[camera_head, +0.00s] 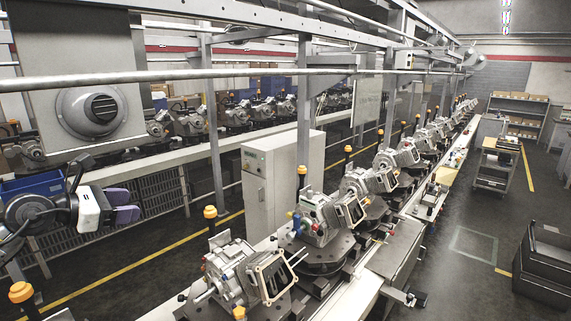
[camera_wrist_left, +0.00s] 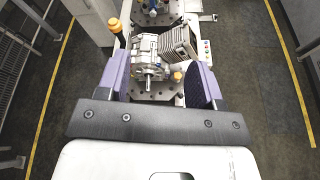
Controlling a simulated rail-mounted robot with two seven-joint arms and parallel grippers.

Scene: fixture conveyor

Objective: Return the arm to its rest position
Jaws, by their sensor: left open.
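My left gripper (camera_head: 131,206) comes in from the left edge in the head view, with purple fingers pointing right. It hangs in the air left of the conveyor line, apart from the nearest engine unit (camera_head: 232,272). In the left wrist view its two fingers (camera_wrist_left: 159,78) are spread wide and hold nothing. The same engine unit shows beyond and between them there (camera_wrist_left: 150,66), on its fixture plate. My right gripper is in neither view.
The conveyor (camera_head: 404,254) carries several engine units on fixtures with orange-capped posts (camera_head: 210,212). A grey cabinet (camera_head: 283,172) stands behind it. A blue bin (camera_head: 32,185) is near my left arm. Dark crates (camera_head: 543,262) stand at right. A horizontal rail (camera_head: 250,73) crosses overhead.

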